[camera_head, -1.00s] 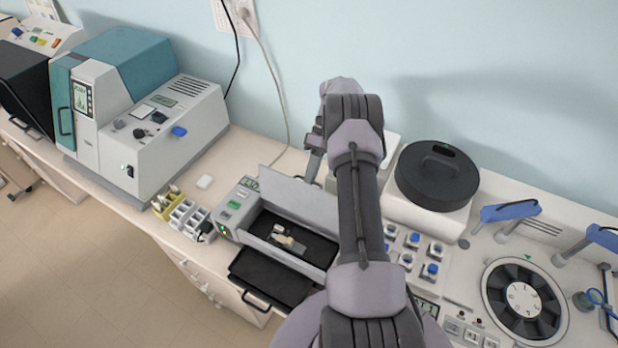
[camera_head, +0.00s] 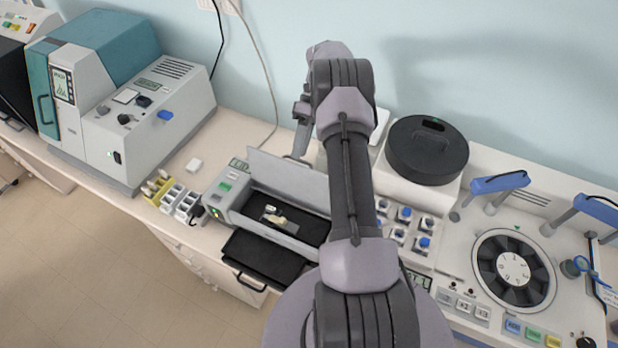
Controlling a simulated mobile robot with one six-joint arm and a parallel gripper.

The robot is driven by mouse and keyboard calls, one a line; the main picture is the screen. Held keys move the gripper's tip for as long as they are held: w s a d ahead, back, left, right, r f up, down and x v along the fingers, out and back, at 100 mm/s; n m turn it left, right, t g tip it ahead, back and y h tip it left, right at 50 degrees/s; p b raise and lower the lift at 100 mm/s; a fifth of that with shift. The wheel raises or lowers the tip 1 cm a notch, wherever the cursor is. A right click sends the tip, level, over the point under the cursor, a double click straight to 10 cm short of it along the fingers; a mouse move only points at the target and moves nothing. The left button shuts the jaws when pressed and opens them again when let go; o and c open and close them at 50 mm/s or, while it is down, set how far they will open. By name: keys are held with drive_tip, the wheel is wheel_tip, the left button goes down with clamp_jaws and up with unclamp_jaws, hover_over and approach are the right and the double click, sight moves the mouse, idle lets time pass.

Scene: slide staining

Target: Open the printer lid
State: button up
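The grey printer (camera_head: 222,196) sits on the bench left of centre, with a small lit panel on its left end. Its long grey lid (camera_head: 285,180) stands raised along the back edge, so the dark inside shows. A small pale piece (camera_head: 272,215) lies inside on the dark floor. A black tray (camera_head: 262,262) with a handle sticks out at the front. My gripper (camera_head: 298,157) is just behind the lid's upper edge, pointing down. Its fingertips are partly hidden by the lid, and I cannot tell whether they touch it or whether the gripper is open.
A large grey and teal machine (camera_head: 140,130) stands to the left, with small yellow and white racks (camera_head: 172,195) before it. A black round-lidded unit (camera_head: 427,150), blue-capped jars (camera_head: 404,215) and a round carousel (camera_head: 515,270) are to the right. My arm covers the printer's right end.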

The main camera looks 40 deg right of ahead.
drive_tip(key=s+a+r+b, duration=0.1)
drive_tip(key=s+a+b, duration=0.1)
drive_tip(key=s+a, duration=0.6)
drive_tip(key=s, duration=0.5)
drive_tip(key=shift+s+a+r, duration=0.3)
drive_tip(key=shift+a+r, duration=0.05)
drive_tip(key=shift+c, duration=0.4)
drive_tip(key=shift+s+a+f+n+g+h+b, duration=0.1)
drive_tip(key=shift+s+a+n+g+h+b, duration=0.1)
drive_tip(key=shift+s+n+g+h+b, duration=0.15)
drive_tip(key=c, duration=0.4)
drive_tip(key=n+g+h, duration=0.1)
drive_tip(key=s+n+h, duration=0.1)
drive_tip(key=shift+s+a+f+g+h+b, duration=0.15)
drive_tip(key=shift+a+g+h+b, duration=0.05)
drive_tip(key=shift+g+h+b, duration=0.15)
clamp_jaws()
drive_tip(key=w+a+r+n+t+h+b, duration=0.1)
drive_tip(key=w+a+r+n+t+h, duration=0.2)
drive_tip(key=w+n+t+h, duration=0.25)
drive_tip(key=w+a+r+n+t+h+b, duration=0.1)
drive_tip(key=w+a+r+n+t+h, duration=0.1)
drive_tip(key=w+a+n+h, duration=0.5)
drive_tip(key=d+f+n+y+b, duration=0.1)
drive_tip(key=d+f+n+b, duration=0.1)
drive_tip(key=d+f, duration=0.5)
drive_tip(key=shift+w+d+f+n, duration=0.15)
drive_tip(key=shift+w+d+n, duration=0.15)
drive_tip(key=shift+d, duration=0.9)
